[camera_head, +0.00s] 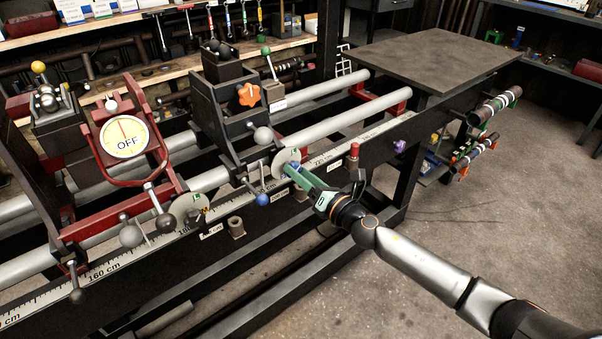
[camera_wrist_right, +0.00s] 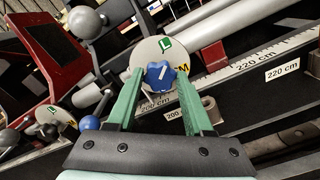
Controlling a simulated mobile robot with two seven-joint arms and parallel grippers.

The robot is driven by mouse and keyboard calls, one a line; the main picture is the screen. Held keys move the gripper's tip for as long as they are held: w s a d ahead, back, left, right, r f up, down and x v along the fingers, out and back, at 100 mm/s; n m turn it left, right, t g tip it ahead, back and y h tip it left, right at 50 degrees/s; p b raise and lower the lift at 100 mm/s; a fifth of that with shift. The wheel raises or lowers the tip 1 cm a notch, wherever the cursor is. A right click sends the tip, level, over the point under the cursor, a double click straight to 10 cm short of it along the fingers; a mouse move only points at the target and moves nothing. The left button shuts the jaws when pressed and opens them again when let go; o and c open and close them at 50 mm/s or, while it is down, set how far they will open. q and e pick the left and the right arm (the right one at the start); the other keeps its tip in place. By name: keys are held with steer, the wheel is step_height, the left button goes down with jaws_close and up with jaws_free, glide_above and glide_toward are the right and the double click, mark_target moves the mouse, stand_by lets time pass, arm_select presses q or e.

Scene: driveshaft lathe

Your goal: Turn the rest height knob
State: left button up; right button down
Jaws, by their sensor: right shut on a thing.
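A small blue star-shaped knob (camera_wrist_right: 161,75) with a white pointer mark sits in front of a pale round dial (camera_wrist_right: 163,52) bearing a green L label and a partly hidden yellow M label. My right gripper (camera_head: 297,172), with green fingers, reaches the dial from the front right in the head view. In the right wrist view its fingers (camera_wrist_right: 160,78) stand on either side of the blue knob and are shut on it. The dial (camera_head: 286,161) is on the lower front of the black rest (camera_head: 222,110), which carries an orange star knob (camera_head: 249,95). My left gripper is out of view.
A lever with a blue ball (camera_head: 262,199) hangs just left of my gripper. A grey ball lever (camera_head: 263,134) stands above. A red-capped peg (camera_head: 354,150) and purple knob (camera_head: 399,146) lie to the right. A red-framed gauge (camera_head: 125,136) reads OFF at the left.

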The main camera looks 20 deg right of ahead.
steer(key=shift+n, duration=0.7)
steer(key=shift+c, duration=1.4)
jaws_free()
steer(key=b+v, duration=0.1)
steer(key=v, duration=1.1)
steer(key=shift+s, duration=0.25)
